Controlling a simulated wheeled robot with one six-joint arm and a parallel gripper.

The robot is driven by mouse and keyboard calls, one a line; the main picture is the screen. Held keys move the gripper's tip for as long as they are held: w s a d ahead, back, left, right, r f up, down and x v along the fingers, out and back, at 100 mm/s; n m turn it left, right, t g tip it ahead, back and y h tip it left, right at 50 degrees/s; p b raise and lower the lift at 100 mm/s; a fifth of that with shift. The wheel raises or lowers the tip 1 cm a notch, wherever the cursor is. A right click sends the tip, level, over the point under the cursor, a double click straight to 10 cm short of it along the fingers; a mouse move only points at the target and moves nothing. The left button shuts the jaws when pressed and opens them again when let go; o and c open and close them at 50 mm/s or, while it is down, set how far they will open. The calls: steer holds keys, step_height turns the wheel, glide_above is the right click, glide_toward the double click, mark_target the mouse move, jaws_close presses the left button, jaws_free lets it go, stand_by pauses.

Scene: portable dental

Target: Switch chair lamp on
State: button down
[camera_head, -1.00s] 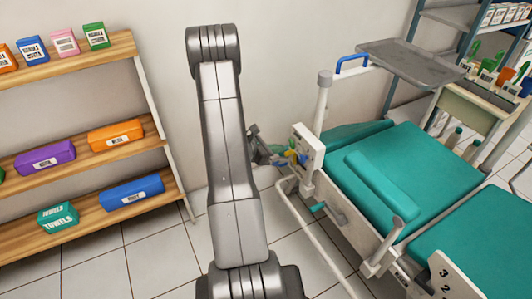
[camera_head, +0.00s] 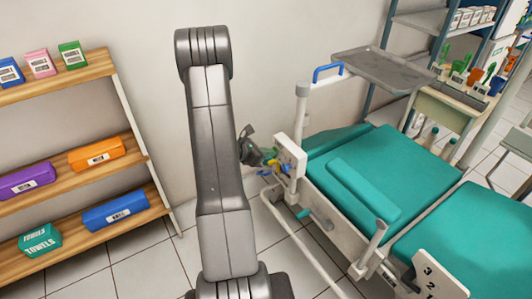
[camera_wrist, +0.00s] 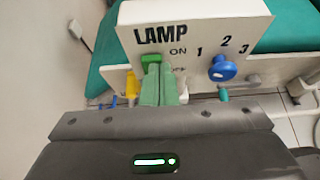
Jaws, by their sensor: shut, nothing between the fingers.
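The chair's white lamp panel (camera_wrist: 200,28) faces me in the wrist view, marked LAMP, ON and 1, 2, 3. A bright green switch piece (camera_wrist: 152,59) sits left of the word ON. A blue knob (camera_wrist: 222,69) is under the 2. My gripper (camera_wrist: 160,70) has its pale green fingers shut and empty, with the tips at the switch. I cannot tell whether they touch it. The fingers cover part of the OFF label. In the head view the panel (camera_head: 291,155) is at the chair's near left corner, with my gripper at its left, partly hidden by my arm.
The teal chair (camera_head: 400,170) fills the right side, with a grey tray (camera_head: 385,70) above it. A wooden shelf (camera_head: 75,142) with colored boxes stands at left. A yellow part (camera_wrist: 131,86) is left of my fingers.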

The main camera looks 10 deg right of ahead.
steer(key=shift+r+p, duration=0.35)
steer(key=shift+r, duration=0.45)
steer(key=shift+a, duration=0.1)
steer(key=v, duration=1.3)
steer(key=shift+d+r+p, duration=0.25)
steer(key=shift+r+p, duration=0.15)
steer(key=shift+p, duration=0.05)
steer(key=shift+w, duration=0.1)
